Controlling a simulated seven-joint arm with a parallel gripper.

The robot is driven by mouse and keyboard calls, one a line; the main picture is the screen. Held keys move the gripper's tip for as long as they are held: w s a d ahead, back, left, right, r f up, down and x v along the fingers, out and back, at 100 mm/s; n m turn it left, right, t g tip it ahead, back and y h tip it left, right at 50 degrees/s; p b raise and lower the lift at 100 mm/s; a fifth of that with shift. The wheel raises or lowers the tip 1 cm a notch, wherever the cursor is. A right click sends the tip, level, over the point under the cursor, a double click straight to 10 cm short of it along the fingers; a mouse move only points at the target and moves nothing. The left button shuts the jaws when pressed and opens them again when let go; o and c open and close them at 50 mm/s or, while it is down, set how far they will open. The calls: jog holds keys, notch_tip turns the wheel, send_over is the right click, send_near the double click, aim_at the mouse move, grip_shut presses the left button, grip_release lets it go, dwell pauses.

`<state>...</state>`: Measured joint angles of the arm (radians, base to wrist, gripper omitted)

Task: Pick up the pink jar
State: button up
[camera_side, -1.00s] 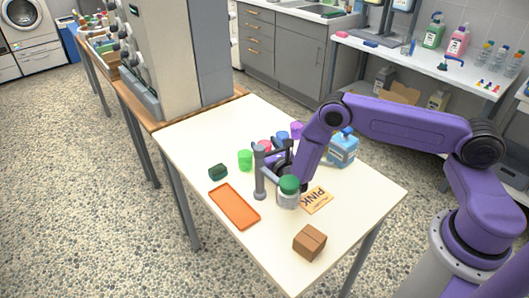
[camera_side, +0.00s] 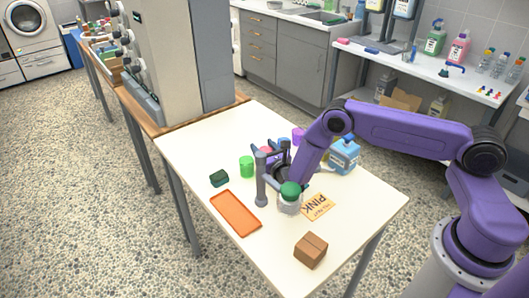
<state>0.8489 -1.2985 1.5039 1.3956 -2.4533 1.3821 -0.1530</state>
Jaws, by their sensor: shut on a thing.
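The pink jar (camera_side: 266,151) is at the middle of the table, mostly hidden behind the grey post and my gripper's dark fingers. My gripper (camera_side: 273,153) is low over the table, pointing down and left from my purple arm, and is shut on the pink jar. The jar's base is hidden, so I cannot tell whether it touches the table. A card reading "PINK" (camera_side: 318,207) lies on the table at the right.
A grey post (camera_side: 261,180) and a clear jar with a green lid (camera_side: 290,196) stand close in front of my gripper. A green cup (camera_side: 246,166), purple cup (camera_side: 298,135), blue bottle (camera_side: 344,156), orange tray (camera_side: 235,213), dark green block (camera_side: 219,178) and brown box (camera_side: 310,250) surround it.

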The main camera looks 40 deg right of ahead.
jog(key=shift+r, duration=0.5)
notch_tip(320, 180, up, 2)
jog(key=s+r, duration=0.5)
jog(key=s, duration=0.8)
jog(key=s+r, duration=0.6)
jog(key=s, duration=0.7)
jog(key=w+f, duration=0.3)
jog(key=w, duration=0.1)
jog(key=w+f, duration=0.3)
jog(key=w, duration=0.2)
jog(key=w+f, duration=0.4)
jog(key=shift+w+a+f, duration=0.1)
jog(key=shift+w+a, duration=0.1)
jog(key=shift+w, duration=0.1)
jog(key=shift+f, duration=1.5)
